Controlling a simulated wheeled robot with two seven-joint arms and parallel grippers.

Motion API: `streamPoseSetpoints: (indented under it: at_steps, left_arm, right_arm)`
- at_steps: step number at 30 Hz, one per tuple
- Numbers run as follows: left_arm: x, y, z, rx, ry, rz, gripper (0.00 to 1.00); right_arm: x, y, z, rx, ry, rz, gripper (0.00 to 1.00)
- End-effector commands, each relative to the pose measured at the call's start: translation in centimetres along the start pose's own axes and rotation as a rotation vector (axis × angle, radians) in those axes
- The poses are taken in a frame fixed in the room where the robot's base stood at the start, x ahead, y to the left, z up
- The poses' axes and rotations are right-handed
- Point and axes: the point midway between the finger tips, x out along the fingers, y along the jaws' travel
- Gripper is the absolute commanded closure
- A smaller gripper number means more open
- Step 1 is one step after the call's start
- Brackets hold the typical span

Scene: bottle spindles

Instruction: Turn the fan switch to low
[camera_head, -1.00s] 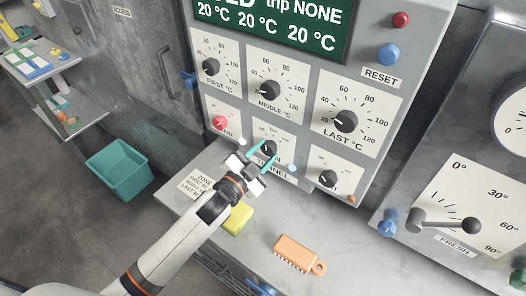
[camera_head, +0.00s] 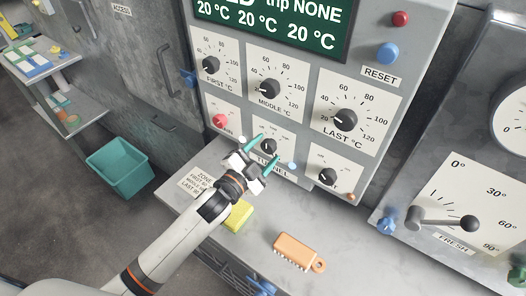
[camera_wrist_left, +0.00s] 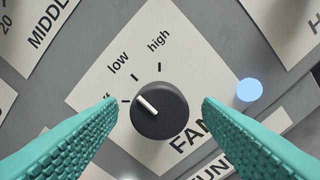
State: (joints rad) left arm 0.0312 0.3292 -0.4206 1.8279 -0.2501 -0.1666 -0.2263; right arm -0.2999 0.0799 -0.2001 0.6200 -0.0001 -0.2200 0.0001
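The fan switch is a round black knob (camera_wrist_left: 160,110) with a white pointer line on a cream plate marked low and high. Its pointer aims up and left, between the leftmost tick, whose label is partly hidden, and the low tick. In the head view the fan knob (camera_head: 268,146) is on the lower row of the grey panel, in the middle. My left gripper (camera_head: 268,147) is open, with its teal fingers on either side of the knob. In the left wrist view the fingers (camera_wrist_left: 160,108) are clear of the knob on both sides. My right gripper is not in view.
A red knob (camera_head: 220,121) is left of the fan switch and another black knob (camera_head: 327,176) is right of it. A pale blue lamp (camera_wrist_left: 249,90) is close to the right finger. A yellow block (camera_head: 238,216) and an orange brush (camera_head: 294,251) lie on the ledge below.

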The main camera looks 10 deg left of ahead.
Motion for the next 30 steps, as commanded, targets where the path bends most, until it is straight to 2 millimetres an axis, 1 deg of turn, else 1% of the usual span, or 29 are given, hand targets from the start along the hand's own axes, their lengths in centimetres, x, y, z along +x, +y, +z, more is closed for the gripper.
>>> streamPoseSetpoints:
  at_steps: [7,11,14,21,24,27,30]
  left_arm:
    - [-0.1,0.0,0.0,-0.001,0.0,0.0,0.4]
    - [-0.9,-0.1,-0.1,-0.001,0.001,0.0,0.4]
    - [-2.6,-0.2,-0.2,0.0,0.001,-0.002,0.4]
    - [-7.8,-0.3,-0.3,-0.001,0.003,-0.003,0.4]
    - [-9.6,-0.2,-0.2,-0.001,0.002,-0.002,0.4]
    - [-10.9,-0.2,-0.2,-0.001,0.002,-0.002,0.4]
    - [-11.6,-0.1,-0.1,-0.001,0.001,-0.001,0.4]
  right_arm:
    - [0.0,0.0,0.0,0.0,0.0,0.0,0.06]
    - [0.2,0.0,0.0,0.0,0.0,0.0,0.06]
    - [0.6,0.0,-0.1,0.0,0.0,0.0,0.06]
    - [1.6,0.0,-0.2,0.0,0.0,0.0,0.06]
    - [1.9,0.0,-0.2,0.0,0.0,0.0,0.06]
    - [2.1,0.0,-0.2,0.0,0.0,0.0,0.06]
    - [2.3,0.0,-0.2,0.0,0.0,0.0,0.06]
